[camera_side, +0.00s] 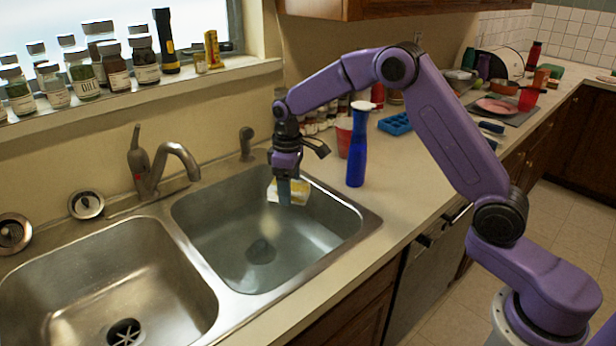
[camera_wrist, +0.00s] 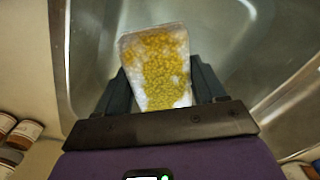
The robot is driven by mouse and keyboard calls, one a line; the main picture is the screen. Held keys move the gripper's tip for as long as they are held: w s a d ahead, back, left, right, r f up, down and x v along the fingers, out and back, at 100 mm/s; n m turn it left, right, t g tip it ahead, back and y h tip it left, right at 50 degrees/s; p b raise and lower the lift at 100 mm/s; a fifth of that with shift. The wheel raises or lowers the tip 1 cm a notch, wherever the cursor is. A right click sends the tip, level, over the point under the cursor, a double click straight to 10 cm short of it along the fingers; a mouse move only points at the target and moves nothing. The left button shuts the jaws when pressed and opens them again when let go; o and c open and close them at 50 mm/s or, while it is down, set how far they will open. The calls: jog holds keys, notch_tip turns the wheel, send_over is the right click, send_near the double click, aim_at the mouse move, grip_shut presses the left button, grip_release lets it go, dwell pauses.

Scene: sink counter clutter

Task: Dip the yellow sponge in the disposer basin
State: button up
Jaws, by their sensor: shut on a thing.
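My gripper (camera_side: 292,186) points down over the back right of the right basin (camera_side: 188,215). It is shut on the yellow sponge (camera_side: 299,192), a pale block with a bumpy yellow face. In the wrist view the sponge (camera_wrist: 158,62) sits between both fingers (camera_wrist: 160,88) and sticks out past them, over the basin. The right basin looks to hold greenish water over a dark round drain (camera_side: 261,251). I cannot tell whether the sponge touches the water. The left basin (camera_side: 180,275) has a dark drain with a star pattern (camera_side: 124,332), like a disposer opening.
A faucet (camera_side: 160,165) stands behind the divider, a short sprayer (camera_side: 246,143) behind the right basin. A blue bottle (camera_side: 357,150), a red cup (camera_side: 344,136) and a blue tray (camera_side: 395,124) stand right of the sink. Jars line the sill (camera_side: 110,101). The left basin is clear.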

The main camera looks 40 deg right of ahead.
aim_at(292, 259)
jog(key=shift+w+a+f, duration=0.1)
jog(key=shift+a+f, duration=0.05)
jog(key=shift+f, duration=10.45)
jog(key=shift+s, duration=0.6)
jog(key=shift+w, duration=0.15)
jog(key=shift+w, duration=0.45)
jog(key=shift+s, duration=0.2)
